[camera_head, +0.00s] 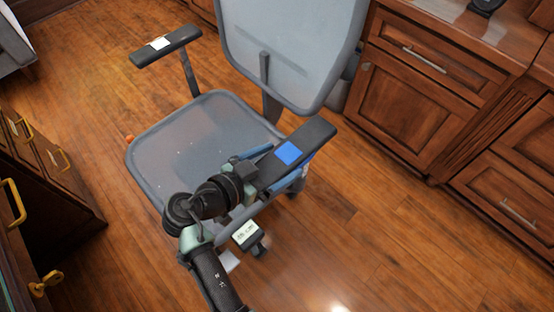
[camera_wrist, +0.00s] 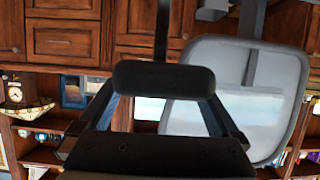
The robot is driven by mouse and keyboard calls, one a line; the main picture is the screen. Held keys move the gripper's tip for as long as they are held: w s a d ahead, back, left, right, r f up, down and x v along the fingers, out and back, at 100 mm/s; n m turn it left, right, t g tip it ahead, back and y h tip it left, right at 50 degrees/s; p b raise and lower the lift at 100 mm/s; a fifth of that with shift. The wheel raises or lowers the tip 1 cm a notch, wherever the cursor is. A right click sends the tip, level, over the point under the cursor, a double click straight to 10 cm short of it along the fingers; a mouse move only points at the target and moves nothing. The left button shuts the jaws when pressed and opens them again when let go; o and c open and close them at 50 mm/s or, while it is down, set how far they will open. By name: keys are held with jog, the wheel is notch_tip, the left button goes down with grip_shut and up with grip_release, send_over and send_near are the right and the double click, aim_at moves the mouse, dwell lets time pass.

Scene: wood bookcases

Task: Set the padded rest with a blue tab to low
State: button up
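The padded rest with a blue tab (camera_head: 310,140) is the black armrest on the right side of a grey chair (camera_head: 200,135). Its blue tab (camera_head: 289,153) faces up. My gripper (camera_head: 283,164) reaches in at the rest's near end, with one finger along each side of the pad. In the wrist view the dark pad (camera_wrist: 163,80) spans the space between the two fingers (camera_wrist: 161,98), with its thin post at the top of the picture. The fingers stand wide apart. Their tips are partly hidden by the pad, so contact is unclear.
The other armrest (camera_head: 165,45) has a white tab. The chair's tall backrest (camera_head: 295,50) stands behind the seat. Wood cabinets (camera_head: 420,90) are at the right, and a dark drawer unit (camera_head: 40,190) is at the left. Wood floor lies open at the lower right.

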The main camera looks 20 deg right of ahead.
grip_shut()
notch_tip(320, 180, down, 6)
jog(key=b, duration=0.6)
jog(key=shift+f, duration=0.25)
jog(key=shift+o, duration=0.6)
grip_release()
jog(key=shift+f, duration=0.1)
jog(key=p+v, duration=0.2)
jog(key=v, duration=1.1)
